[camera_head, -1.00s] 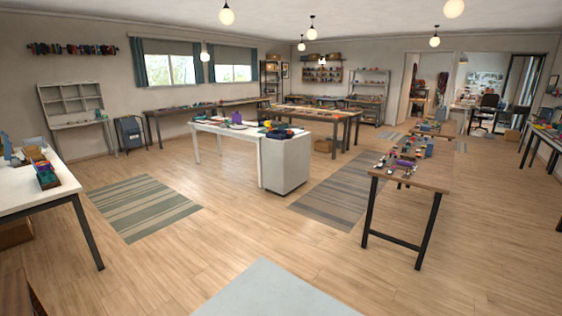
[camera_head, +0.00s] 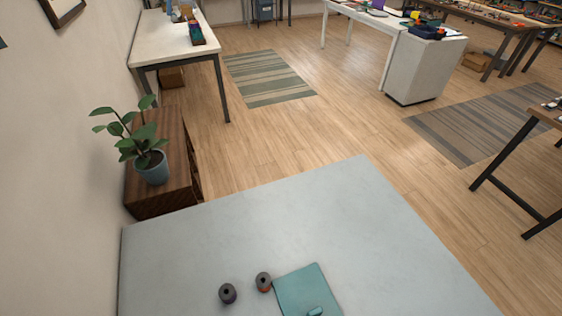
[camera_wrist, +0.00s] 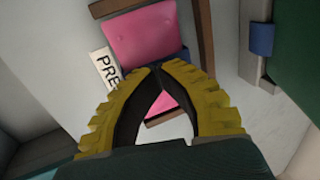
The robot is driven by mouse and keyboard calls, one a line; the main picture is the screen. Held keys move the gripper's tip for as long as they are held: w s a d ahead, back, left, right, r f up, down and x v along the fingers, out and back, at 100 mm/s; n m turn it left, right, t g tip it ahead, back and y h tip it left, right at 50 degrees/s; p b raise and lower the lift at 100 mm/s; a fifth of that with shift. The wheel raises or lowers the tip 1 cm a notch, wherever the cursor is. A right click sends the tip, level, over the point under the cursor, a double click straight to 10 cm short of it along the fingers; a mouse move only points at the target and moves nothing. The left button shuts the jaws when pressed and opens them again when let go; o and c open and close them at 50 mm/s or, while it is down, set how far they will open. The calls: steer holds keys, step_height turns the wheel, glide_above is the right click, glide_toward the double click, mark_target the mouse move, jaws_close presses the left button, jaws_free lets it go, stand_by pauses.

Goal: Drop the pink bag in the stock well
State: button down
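In the wrist view a flat, bright pink thing (camera_wrist: 140,40), which looks like the pink bag, lies within a brown wooden edge (camera_wrist: 206,40). A dark blue band crosses it just beyond my fingertips, and more pink shows through the gap between my fingers. My gripper (camera_wrist: 156,70) has yellow ribbed fingers whose tips come together in front of the pink thing. I cannot tell whether they pinch anything. I cannot pick out the stock well, and the head view shows neither my gripper nor the pink bag.
In the head view a pale table (camera_head: 270,235) fills the foreground, with two small spools (camera_head: 228,293) and a teal pad (camera_head: 308,290). A potted plant (camera_head: 150,165) stands on a wooden cabinet (camera_head: 172,190) at left.

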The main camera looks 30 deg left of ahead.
steer(key=shift+w+d+b, duration=0.2)
steer(key=shift+w+d, duration=0.55)
steer(key=shift+w, duration=0.15)
steer(key=shift+w+d+b, duration=0.15)
steer(key=shift+w+d, duration=0.55)
steer(key=shift+w, duration=0.2)
step_height(320, 180, up, 8)
steer(key=p, duration=0.8)
steer(key=shift+p, duration=0.35)
